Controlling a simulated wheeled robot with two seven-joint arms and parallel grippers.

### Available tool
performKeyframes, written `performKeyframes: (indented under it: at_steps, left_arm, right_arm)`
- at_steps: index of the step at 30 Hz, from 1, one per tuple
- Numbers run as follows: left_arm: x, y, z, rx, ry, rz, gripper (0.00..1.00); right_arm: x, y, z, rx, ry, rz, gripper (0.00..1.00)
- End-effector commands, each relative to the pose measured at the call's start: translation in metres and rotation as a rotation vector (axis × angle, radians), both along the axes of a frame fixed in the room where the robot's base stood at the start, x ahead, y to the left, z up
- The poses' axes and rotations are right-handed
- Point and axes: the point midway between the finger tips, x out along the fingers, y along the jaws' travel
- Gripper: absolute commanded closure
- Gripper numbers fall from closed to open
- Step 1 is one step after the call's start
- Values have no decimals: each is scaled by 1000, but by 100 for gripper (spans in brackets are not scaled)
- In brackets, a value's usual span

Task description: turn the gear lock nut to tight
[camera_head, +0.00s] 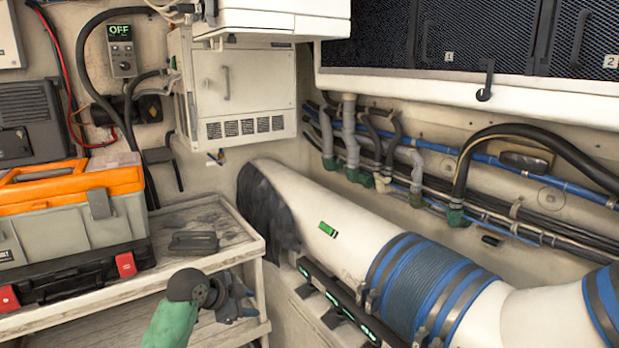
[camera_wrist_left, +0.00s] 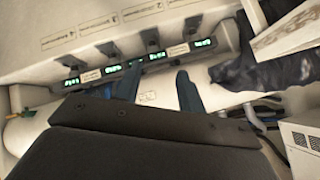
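I cannot make out the gear lock nut in either view; it may be hidden or too small to tell. My left gripper (camera_head: 240,300) is low in the head view, in front of the wooden shelf unit and left of the white pipe. In the left wrist view its two dark blue fingers (camera_wrist_left: 157,88) stand apart with nothing visible between them, so it is open. Beyond them is a dark strip with green lit displays (camera_wrist_left: 155,60); contact with it cannot be told. The same kind of strip (camera_head: 340,300) shows in the head view beside the pipe. My right gripper is not in view.
An orange and grey toolbox (camera_head: 75,210) stands on the wooden shelf (camera_head: 205,213) at left. A large white pipe (camera_head: 330,222) with a blue banded sleeve (camera_head: 425,285) crosses to the right. Hoses and cables (camera_head: 450,170) run along the wall. A white cabinet (camera_head: 240,85) hangs above.

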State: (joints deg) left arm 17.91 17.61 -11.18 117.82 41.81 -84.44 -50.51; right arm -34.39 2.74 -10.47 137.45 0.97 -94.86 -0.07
Motion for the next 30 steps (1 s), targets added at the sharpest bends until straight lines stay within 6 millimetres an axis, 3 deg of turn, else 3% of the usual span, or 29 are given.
performKeyframes:
  at_steps: [1, 6, 15, 21, 30]
  left_arm:
    - [-15, -4, -20, -7, 40, 27, 61]
    - [-61, -9, -77, -23, 163, 142, 61]
    - [-154, -14, -158, -41, 367, 360, 61]
    - [-222, -14, -200, -45, 494, 521, 61]
    - [-328, -8, -242, -36, 666, 785, 61]
  right_arm:
    - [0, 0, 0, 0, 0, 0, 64]
    - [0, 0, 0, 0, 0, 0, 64]
    - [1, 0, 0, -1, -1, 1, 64]
    - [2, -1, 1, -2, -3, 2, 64]
    - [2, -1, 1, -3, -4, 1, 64]
